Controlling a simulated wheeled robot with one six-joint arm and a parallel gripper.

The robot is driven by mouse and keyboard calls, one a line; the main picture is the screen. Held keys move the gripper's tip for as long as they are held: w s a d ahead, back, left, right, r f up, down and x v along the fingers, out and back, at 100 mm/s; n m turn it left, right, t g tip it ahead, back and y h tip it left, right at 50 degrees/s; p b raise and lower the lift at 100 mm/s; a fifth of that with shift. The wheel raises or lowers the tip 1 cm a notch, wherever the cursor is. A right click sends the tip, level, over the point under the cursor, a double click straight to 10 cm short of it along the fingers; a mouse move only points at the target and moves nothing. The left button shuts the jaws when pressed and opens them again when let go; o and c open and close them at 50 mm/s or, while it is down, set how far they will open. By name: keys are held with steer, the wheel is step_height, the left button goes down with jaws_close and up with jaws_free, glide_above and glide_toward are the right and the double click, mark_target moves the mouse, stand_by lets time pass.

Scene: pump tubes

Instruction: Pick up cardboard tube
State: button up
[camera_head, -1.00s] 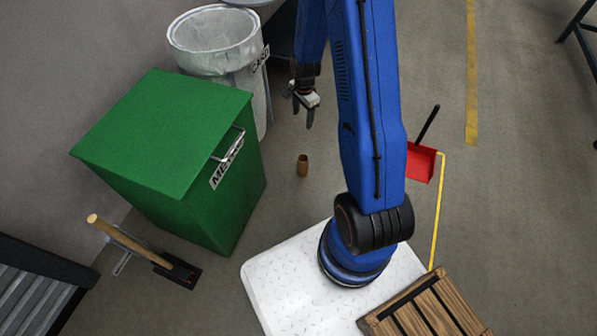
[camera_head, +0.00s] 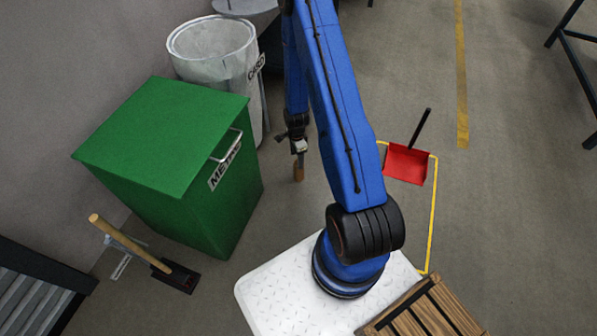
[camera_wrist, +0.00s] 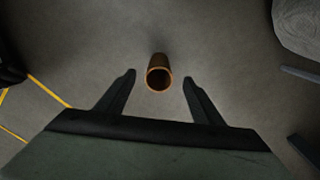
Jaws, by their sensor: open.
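The cardboard tube (camera_head: 298,172) is a small brown cylinder standing upright on the grey floor, to the right of the green bin. In the wrist view the tube (camera_wrist: 159,74) shows its open round end, slightly beyond and between the fingertips. My gripper (camera_wrist: 159,76) is open, with one dark finger on each side of the tube and a visible gap to each. In the head view my gripper (camera_head: 299,148) hangs right above the tube and hides its upper part. I cannot tell the exact height between them.
A green metal bin (camera_head: 165,140) stands close at the left, with a grey cardboard bin (camera_head: 215,50) behind it. A red dustpan (camera_head: 406,163) lies to the right.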

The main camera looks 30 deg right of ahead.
mark_target(298, 173)
step_height(298, 173, down, 8)
steer(key=shift+s+d+f, duration=0.1)
steer(key=shift+d+f, duration=0.1)
steer(key=shift+f, duration=1.15)
steer(key=shift+d+f, duration=0.15)
steer(key=shift+f, duration=1.2)
steer(key=c, duration=1.1)
